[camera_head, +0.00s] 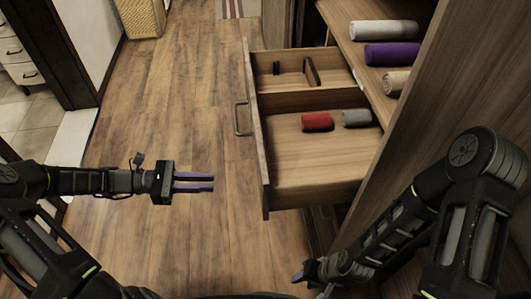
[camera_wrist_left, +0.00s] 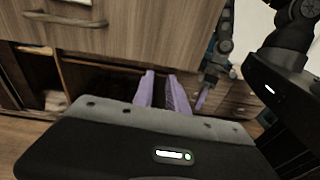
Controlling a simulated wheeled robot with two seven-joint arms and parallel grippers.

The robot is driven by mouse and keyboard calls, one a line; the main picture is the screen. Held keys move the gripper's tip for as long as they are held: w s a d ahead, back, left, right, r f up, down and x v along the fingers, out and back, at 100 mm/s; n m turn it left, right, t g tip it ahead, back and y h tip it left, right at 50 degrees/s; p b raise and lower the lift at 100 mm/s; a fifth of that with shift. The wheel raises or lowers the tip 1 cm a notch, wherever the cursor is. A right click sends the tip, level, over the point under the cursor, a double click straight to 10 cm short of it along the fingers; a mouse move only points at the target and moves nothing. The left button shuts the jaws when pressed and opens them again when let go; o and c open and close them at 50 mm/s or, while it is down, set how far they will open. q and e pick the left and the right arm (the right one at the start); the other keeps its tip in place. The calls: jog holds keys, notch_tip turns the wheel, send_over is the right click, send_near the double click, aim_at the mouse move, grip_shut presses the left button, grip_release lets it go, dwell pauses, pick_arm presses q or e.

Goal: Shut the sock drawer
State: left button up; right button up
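The sock drawer (camera_head: 262,175) is pulled out of the wooden cabinet in the head view. It holds a red roll (camera_head: 317,121) and a grey roll (camera_head: 356,118) in its near part. Its front carries a bar handle (camera_head: 241,118). In the left wrist view the drawer front (camera_wrist_left: 150,32) and handle (camera_wrist_left: 65,20) show above my fingers. My left gripper (camera_head: 212,183) is open and empty, left of the drawer front and apart from it. Its purple fingers show a gap in the wrist view (camera_wrist_left: 163,92). My right gripper (camera_head: 299,276) is low, near the cabinet's base; its finger gap is unclear.
A shelf above the drawer holds a white roll (camera_head: 384,31), a purple roll (camera_head: 392,54) and a beige roll (camera_head: 396,82). A cabinet side panel (camera_head: 440,100) stands at the right. The wooden floor (camera_head: 180,95) left of the drawer is clear. A wicker basket (camera_head: 143,18) stands far back.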

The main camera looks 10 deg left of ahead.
pick_arm(q)
jog(key=shift+n+t+h, duration=0.5)
jog(key=shift+t+h, duration=0.1)
jog(key=shift+t, duration=0.1)
jog(key=a+r, duration=0.2)
jog(key=r, duration=0.1)
jog(key=a+r, duration=0.1)
jog(key=shift+w+r, duration=0.15)
jog(key=shift+r, duration=0.25)
grip_shut()
pick_arm(e)
jog(key=shift+d+r, duration=0.45)
jog(key=shift+r, duration=0.05)
pick_arm(q)
jog(key=shift+d, duration=0.2)
jog(key=x, duration=1.3)
jog(key=shift+d+b, duration=0.35)
jog(key=shift+d, duration=0.05)
pick_arm(e)
jog(key=shift+f, duration=0.5)
pick_arm(q)
jog(key=shift+w+d, duration=0.1)
